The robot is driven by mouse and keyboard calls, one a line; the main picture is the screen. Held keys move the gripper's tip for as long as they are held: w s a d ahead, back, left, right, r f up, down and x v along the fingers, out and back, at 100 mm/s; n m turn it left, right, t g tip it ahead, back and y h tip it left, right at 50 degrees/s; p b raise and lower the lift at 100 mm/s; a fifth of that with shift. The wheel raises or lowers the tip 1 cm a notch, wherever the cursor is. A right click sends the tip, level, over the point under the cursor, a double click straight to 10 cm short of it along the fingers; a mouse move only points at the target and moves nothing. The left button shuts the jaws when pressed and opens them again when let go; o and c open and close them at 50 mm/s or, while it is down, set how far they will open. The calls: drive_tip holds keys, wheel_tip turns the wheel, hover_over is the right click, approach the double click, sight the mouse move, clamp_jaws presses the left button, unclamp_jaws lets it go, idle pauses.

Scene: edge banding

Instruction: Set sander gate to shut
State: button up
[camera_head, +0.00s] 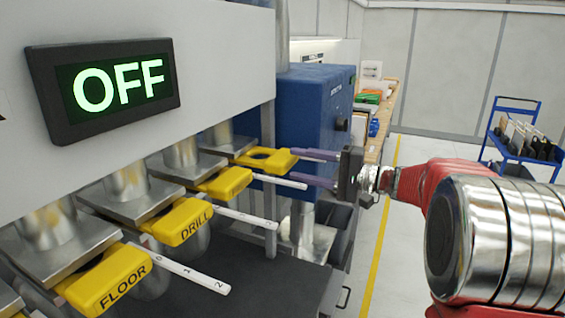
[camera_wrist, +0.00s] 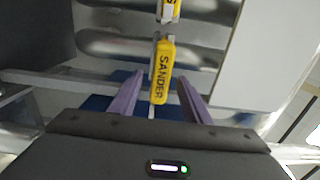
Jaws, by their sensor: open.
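The yellow sander gate handle (camera_wrist: 160,75), marked SANDER, is in the middle of the wrist view, between my two purple fingers. In the head view, the farthest yellow handle (camera_head: 268,160) lies just in front of my fingertips, its label unreadable; it appears to be the same one. My gripper (camera_head: 294,166) is open, with one finger on each side of the handle; it also shows in the wrist view (camera_wrist: 160,80). Gaps show between fingers and handle, so I see no grip. How far the gate plate is pushed in is hard to tell.
Yellow gates marked FLOOR (camera_head: 105,280) and DRILL (camera_head: 183,222), and one with an unreadable label (camera_head: 223,183), stand nearer in the row. White numbered strips (camera_head: 190,272) jut out beside them. A display (camera_head: 118,87) reads OFF. A blue cabinet (camera_head: 305,110) stands behind.

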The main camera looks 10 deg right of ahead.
sight(292, 164)
drive_tip(key=shift+x, duration=2.65)
drive_tip(key=shift+c, duration=0.2)
clamp_jaws()
